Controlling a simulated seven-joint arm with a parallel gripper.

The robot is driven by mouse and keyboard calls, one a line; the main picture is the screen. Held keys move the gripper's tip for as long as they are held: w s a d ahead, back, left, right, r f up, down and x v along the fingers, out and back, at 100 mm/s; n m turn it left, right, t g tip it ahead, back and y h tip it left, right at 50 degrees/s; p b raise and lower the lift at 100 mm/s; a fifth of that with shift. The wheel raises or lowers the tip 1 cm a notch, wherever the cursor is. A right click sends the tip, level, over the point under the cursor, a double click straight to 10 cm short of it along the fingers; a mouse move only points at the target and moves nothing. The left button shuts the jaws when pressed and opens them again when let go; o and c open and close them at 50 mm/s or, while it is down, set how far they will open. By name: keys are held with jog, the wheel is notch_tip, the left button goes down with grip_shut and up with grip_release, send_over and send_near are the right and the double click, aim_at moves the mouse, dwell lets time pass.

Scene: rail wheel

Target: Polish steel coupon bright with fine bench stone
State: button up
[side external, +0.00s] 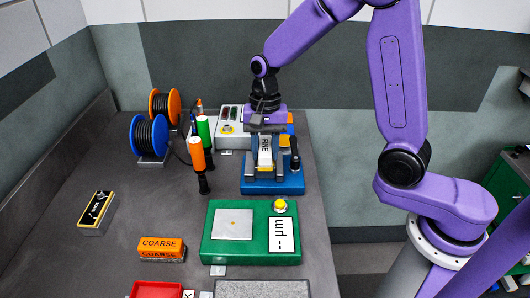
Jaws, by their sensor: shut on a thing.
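The fine bench stone (265,152) is a pale block marked FINE, seen over a blue base (258,187) with grey upright parts. My gripper (266,140) points down and is shut on the stone. Whether the stone touches the blue base is hard to tell, as the fingers and grey parts overlap there. A square, pale metal plate (232,231), which looks like the steel coupon, lies flat on a green block (212,250).
The green block carries a yellow button (280,206) and a "µm" display (282,235). An orange COARSE block (162,246), a black-topped block (97,211) and a red tray (157,290) lie left. Upright tools (198,155) stand near the blue base.

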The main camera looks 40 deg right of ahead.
aim_at(265, 137)
jog(key=shift+w+d, duration=1.1)
jog(key=shift+d, duration=0.05)
jog(key=shift+s+a+r, duration=0.1)
jog(key=shift+r, duration=4)
